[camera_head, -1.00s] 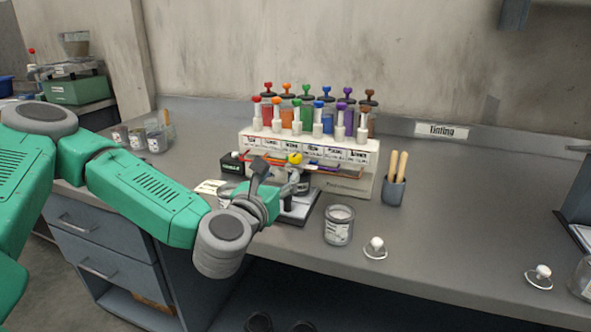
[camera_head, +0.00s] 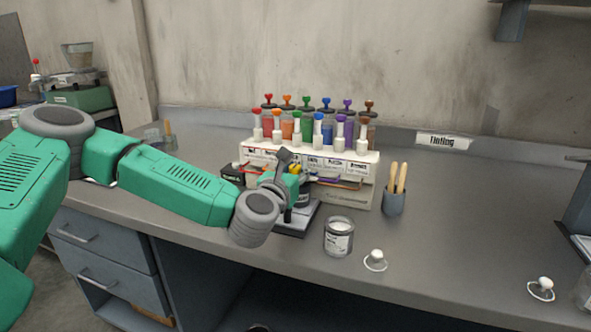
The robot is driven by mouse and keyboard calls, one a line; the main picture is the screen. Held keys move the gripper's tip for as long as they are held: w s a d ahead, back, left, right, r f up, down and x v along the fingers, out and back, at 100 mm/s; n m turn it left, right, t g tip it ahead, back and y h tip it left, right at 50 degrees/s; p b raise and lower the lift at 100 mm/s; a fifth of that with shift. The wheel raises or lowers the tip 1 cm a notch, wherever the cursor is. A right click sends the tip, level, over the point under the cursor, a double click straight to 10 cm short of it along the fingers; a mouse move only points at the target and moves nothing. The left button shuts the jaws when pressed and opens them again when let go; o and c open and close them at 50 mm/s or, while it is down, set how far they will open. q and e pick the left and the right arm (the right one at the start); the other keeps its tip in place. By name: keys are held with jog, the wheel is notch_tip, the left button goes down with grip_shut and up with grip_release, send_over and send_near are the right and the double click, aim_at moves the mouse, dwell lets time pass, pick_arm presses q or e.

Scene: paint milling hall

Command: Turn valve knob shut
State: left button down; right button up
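A row of tint valves stands on a white dispenser (camera_head: 352,196) at the back of the bench. A small yellow knob (camera_head: 294,168) shows at the dispenser's front, partly covered by my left gripper. My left gripper (camera_head: 290,186) is in front of the dispenser, above a small dark scale (camera_head: 298,225). Its dark fingers look spread, one up and one down, with the yellow knob just beyond them. I cannot tell whether they touch it. My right gripper is out of view.
An open can (camera_head: 339,238) stands right of the scale, near a white-knobbed lid (camera_head: 376,261). A cup of wooden sticks (camera_head: 394,199) stands beside the dispenser. A dark box (camera_head: 231,175) sits at its left.

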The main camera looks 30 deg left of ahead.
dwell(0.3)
